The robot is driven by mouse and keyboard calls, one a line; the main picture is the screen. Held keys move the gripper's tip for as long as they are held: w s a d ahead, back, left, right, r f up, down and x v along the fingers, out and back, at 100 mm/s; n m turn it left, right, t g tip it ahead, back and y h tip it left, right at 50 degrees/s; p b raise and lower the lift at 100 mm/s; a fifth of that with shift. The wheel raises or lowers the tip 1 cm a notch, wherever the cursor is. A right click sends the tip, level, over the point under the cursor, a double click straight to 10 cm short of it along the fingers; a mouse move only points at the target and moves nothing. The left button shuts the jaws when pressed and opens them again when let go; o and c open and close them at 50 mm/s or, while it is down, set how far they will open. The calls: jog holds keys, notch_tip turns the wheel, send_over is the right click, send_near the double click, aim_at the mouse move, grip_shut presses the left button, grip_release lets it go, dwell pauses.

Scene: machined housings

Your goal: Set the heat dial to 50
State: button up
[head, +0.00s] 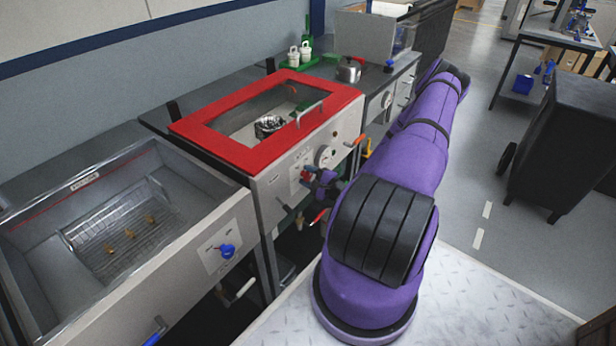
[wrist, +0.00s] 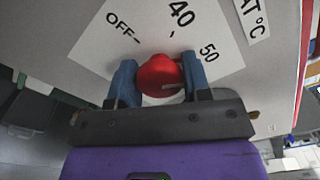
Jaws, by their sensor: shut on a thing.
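The red heat dial (wrist: 158,74) sits on a white plate (wrist: 215,25) marked OFF, 40 and 50, with part of a °C label beside it. A pale line on the dial's lower face runs toward the right finger; I cannot tell exactly which mark it matches. My gripper (wrist: 160,66) is shut on the dial, one blue finger on each side. In the head view the dial (head: 308,173) is on the front of the red-lidded machine (head: 225,148), with my gripper (head: 322,181) against it and partly hiding it.
A round white dial (head: 325,156) and an orange-tipped handle (head: 357,140) are close by on the same front. Left is an open basin (head: 215,190) with a blue knob (head: 227,251). A dark cart (head: 565,130) stands right, with open floor between.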

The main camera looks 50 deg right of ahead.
jog(key=o, duration=0.9)
jog(key=shift+s, duration=0.1)
jog(key=s, duration=1)
jog(key=shift+s+d, duration=0.35)
jog(key=shift+d, duration=0.05)
